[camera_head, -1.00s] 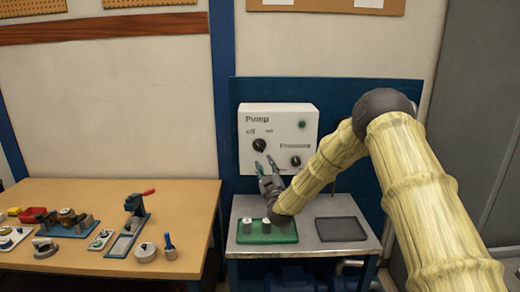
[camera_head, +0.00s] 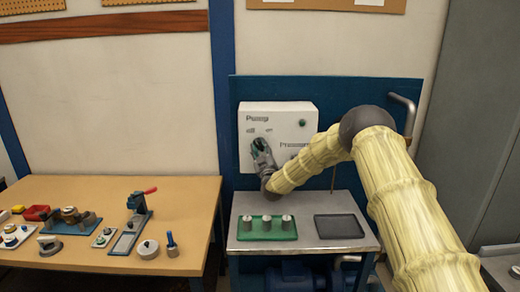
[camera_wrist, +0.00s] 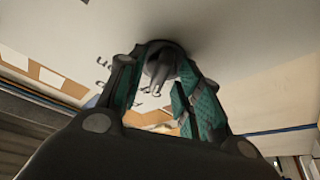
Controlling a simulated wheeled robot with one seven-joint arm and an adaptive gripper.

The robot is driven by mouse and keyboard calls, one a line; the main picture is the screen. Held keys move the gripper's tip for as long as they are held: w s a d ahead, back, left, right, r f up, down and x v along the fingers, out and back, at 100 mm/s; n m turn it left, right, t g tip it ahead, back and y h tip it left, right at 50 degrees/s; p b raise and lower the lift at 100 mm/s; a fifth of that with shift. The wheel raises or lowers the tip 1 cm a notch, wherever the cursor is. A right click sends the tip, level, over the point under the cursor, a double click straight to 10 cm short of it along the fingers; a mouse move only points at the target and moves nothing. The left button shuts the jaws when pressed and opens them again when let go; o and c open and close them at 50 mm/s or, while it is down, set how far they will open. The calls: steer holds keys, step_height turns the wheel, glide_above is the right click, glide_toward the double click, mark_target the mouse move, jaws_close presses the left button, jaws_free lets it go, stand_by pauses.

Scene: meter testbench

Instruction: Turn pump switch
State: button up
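The white pump panel (camera_head: 285,112) stands upright with a green indicator at its upper right. Its pump switch, a dark round knob with a raised grip, is hidden behind my gripper (camera_head: 261,146) in the head view. In the wrist view the switch (camera_wrist: 160,66) sits ahead, between the teal-padded fingers of my gripper (camera_wrist: 165,75). The fingers are spread to either side of the knob's grip; whether either pad touches it, I cannot tell. The off and on labels are partly visible above the gripper in the head view.
Below the panel, a metal table (camera_head: 302,247) carries a green tray (camera_head: 248,235) with several metal cylinders and an empty dark tray (camera_head: 340,228). A wooden bench (camera_head: 100,188) with tools stands left. A grey pipe handle (camera_head: 411,115) is at right.

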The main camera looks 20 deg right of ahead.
steer(key=shift+c, duration=0.4)
jaws_close()
steer(key=shift+f+m+h+b, duration=0.3)
steer(key=shift+m+b, duration=0.2)
steer(key=shift+b, duration=0.35)
steer(key=m+h+b, duration=0.1)
steer(key=m+b, duration=0.1)
steer(key=b, duration=0.1)
steer(key=shift+f, duration=0.1)
steer(key=m+h+b, duration=0.1)
steer(key=m+b, duration=0.2)
steer(key=shift+a+m+h+b, duration=0.1)
steer(key=shift+m+h+b, duration=0.2)
steer(key=shift+h+b, duration=0.1)
steer(key=shift+w+a+r+m+g+h+b, duration=0.1)
steer(key=shift+m+g+h+b, duration=0.25)
steer(key=shift+m+h+b, duration=0.85)
steer(key=shift+s+r+m+g+h+b, duration=0.1)
steer(key=shift+m+g+h+b, duration=0.35)
steer(key=shift+m+b, duration=1.45)
steer(key=shift+w+a+r+m+g+h+b, duration=0.1)
steer(key=shift+m+g+h+b, duration=0.2)
steer(key=shift+m+h+b, duration=1.25)
steer(key=shift+r+m+y+p, duration=0.1)
steer(key=shift+m+y+p, duration=0.5)
steer(key=shift+m, duration=0.35)
